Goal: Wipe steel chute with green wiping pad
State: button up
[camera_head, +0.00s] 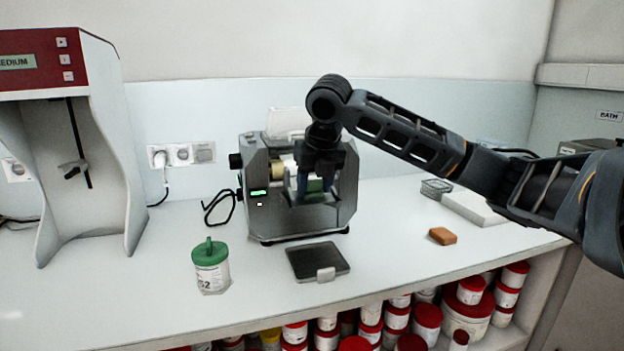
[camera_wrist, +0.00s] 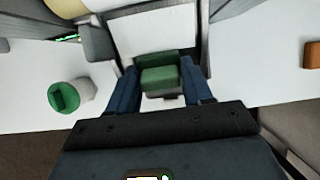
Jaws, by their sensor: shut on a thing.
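The green wiping pad (camera_wrist: 160,78) sits between the two blue fingers of my gripper (camera_wrist: 162,92), which is shut on it. The steel chute appears to be the pale sloped plate (camera_wrist: 152,32) just beyond the pad in the wrist view. In the head view my gripper hides much of the mill's front. I cannot tell whether the pad touches the chute.
A dark tray (camera_head: 318,261) lies below the mill. A green-lidded jar (camera_head: 211,268) stands to its left, and it also shows in the wrist view (camera_wrist: 66,98). An orange-brown block (camera_head: 442,236) lies at right. A tall red-topped machine (camera_head: 60,130) stands at left. Bare counter lies between.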

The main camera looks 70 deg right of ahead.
jog(key=shift+s+a+f, duration=0.25)
jog(key=shift+a, duration=0.05)
jog(key=shift+w+d+r+p, duration=0.4)
jog(key=shift+w+d+r, duration=0.2)
jog(key=shift+d, duration=0.2)
jog(key=shift+w+d+r+p, duration=0.35)
jog(key=shift+w+d+r, duration=0.1)
jog(key=shift+w+d, duration=0.3)
jog(key=shift+s+a+f+b, duration=0.35)
jog(key=shift+s+a+f, duration=0.2)
jog(key=shift+s+a, duration=0.2)
jog(key=shift+s+a+f+b, duration=0.35)
jog(key=shift+s+a+f, duration=0.25)
jog(key=shift+a, duration=0.2)
jog(key=shift+r, duration=0.1)
notch_tip(320, 180, up, 8)
jog(key=p, duration=0.5)
jog(key=shift+s+a, duration=0.35)
jog(key=shift+a, duration=0.1)
